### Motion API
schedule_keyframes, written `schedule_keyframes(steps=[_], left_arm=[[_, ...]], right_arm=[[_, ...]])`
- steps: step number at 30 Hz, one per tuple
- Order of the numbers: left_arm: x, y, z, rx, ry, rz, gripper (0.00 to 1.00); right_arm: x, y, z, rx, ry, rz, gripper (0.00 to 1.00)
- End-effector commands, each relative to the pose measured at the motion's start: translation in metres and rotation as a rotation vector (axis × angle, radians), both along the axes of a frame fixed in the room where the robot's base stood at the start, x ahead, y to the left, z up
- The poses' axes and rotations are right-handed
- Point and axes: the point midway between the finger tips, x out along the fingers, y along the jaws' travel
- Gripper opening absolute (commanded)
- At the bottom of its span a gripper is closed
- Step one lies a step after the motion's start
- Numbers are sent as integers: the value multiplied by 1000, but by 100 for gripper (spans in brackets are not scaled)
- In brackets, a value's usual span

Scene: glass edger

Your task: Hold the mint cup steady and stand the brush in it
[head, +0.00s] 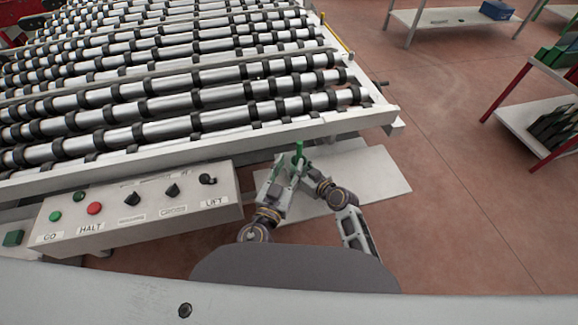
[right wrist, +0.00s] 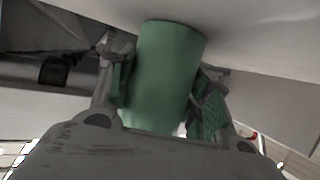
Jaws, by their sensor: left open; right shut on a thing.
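The mint cup (right wrist: 166,75) is a plain green cylinder in the right wrist view. My right gripper (right wrist: 163,95) is shut on it, one finger on each side. The cup's inside does not show. In the head view a small green piece (head: 299,149) stands up where my arms meet; I cannot tell whether it is the cup or something else. My left gripper (head: 284,172) is close to it, small and partly covered by arm links; it is open. I cannot make out the brush in either view.
A roller conveyor (head: 170,100) fills the upper left. A control box (head: 140,210) with buttons and knobs stands at its front edge. A pale flat board (head: 375,180) lies under my arms. Shelves (head: 535,125) stand at the right, with open floor (head: 450,160) between.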

Motion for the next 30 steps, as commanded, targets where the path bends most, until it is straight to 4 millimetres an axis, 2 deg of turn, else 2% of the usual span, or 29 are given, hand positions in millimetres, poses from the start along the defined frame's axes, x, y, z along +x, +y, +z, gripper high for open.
schedule_keyframes(steps=[6, 7, 12, 30], left_arm=[[0, 0, 0, 0, 0, 0, 40], [0, 0, 0, 0, 0, 0, 40], [0, 0, 0, 0, 0, 0, 40], [0, 0, 0, 0, 0, 0, 40]], right_arm=[[0, 0, 0, 0, 0, 0, 25], [0, 0, 0, 0, 0, 0, 51], [0, 0, 0, 0, 0, 0, 73], [-6, -5, 2, -1, 2, 0, 74]])
